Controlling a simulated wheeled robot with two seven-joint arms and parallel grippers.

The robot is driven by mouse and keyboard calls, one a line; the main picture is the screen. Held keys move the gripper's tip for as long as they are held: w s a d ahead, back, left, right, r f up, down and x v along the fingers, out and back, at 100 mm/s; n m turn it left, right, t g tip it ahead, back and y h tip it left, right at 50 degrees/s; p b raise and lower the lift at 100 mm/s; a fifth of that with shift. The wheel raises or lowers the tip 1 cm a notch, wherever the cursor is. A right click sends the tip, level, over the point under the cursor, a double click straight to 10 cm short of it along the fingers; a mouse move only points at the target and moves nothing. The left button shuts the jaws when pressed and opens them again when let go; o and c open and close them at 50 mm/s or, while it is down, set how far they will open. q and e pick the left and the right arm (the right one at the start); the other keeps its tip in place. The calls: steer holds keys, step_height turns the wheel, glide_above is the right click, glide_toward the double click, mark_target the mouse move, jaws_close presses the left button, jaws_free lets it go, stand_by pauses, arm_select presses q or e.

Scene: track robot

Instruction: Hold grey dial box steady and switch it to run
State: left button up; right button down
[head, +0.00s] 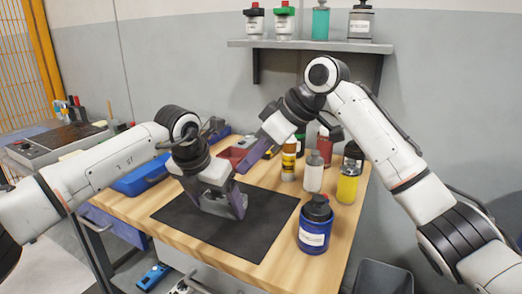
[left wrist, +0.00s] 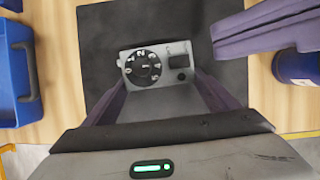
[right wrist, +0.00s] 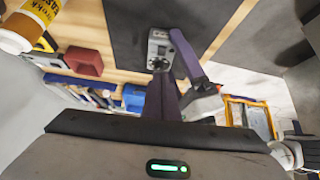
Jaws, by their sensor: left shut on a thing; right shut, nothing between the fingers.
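The grey dial box (left wrist: 182,90) lies on the black mat (left wrist: 110,22) in the left wrist view. Its face has a round black dial (left wrist: 142,68) with white marks and a small dark panel; I cannot read the dial's setting for sure. My left gripper (head: 238,208) is shut on the box, one finger on each side. In the head view the gripper mostly hides the box. The box also shows in the right wrist view (right wrist: 159,50). My right gripper (head: 246,165) is shut and empty, above and apart from the box.
Several bottles stand to the right on the wooden table, with a blue jar (head: 313,232) at the mat's right edge. A blue bin (head: 140,180) and a red bin (head: 232,154) stand at the left and back. The front of the mat is clear.

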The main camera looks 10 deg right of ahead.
arm_select(q)
steer(key=shift+a+f, duration=0.2)
steer(key=shift+a, duration=0.05)
arm_select(e)
steer(key=f, duration=0.1)
steer(key=a+f, duration=0.1)
steer(key=f, duration=0.3)
steer(key=shift+w+a+f, duration=0.15)
steer(key=shift+w+f, duration=0.05)
steer(key=shift+w, duration=0.15)
steer(key=shift+f, duration=0.45)
steer(key=shift+s+d+f, duration=0.1)
steer(key=shift+d+f, duration=0.1)
steer(key=shift+f, duration=0.3)
steer(key=shift+r, duration=0.15)
steer(key=shift+r, duration=0.7)
steer(key=shift+r, duration=0.1)
